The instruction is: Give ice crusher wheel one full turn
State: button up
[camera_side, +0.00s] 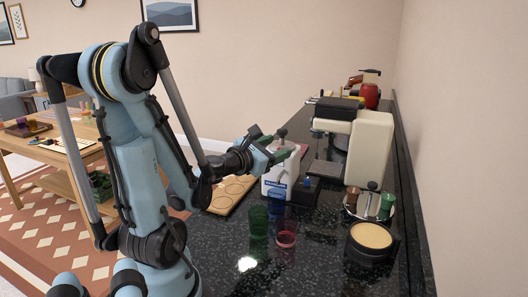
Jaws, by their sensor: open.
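A white appliance body with a blue label (279,187) stands on the dark counter in the middle of the picture. It looks like the ice crusher, but I cannot be sure. A green part and a dark knob (282,133) show at its top. My gripper (270,150) reaches in from the left, with its jaws close to the upper part of this appliance. The jaws are open. I cannot tell whether they touch it, and the wheel is not clearly visible from here.
Green (259,221) and pink (287,233) glasses stand in front. A round tan-topped container (371,240) and a small bottle caddy (369,203) are at the right. A cream machine (371,148) stands behind, with a red appliance (371,94) farther back. A wooden board (230,193) lies left.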

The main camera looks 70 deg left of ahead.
aim_at(279, 132)
jog(key=s+a+n+y, duration=0.3)
jog(key=a+n, duration=0.1)
jog(key=n, duration=0.1)
jog(key=shift+g, duration=0.3)
jog(key=x, duration=1.1)
jog(key=shift+w+d+r, duration=0.1)
jog(key=shift+w, duration=0.45)
jog(key=c, duration=0.9)
jog(key=shift+c, duration=0.2)
jog(key=shift+h, duration=0.6)
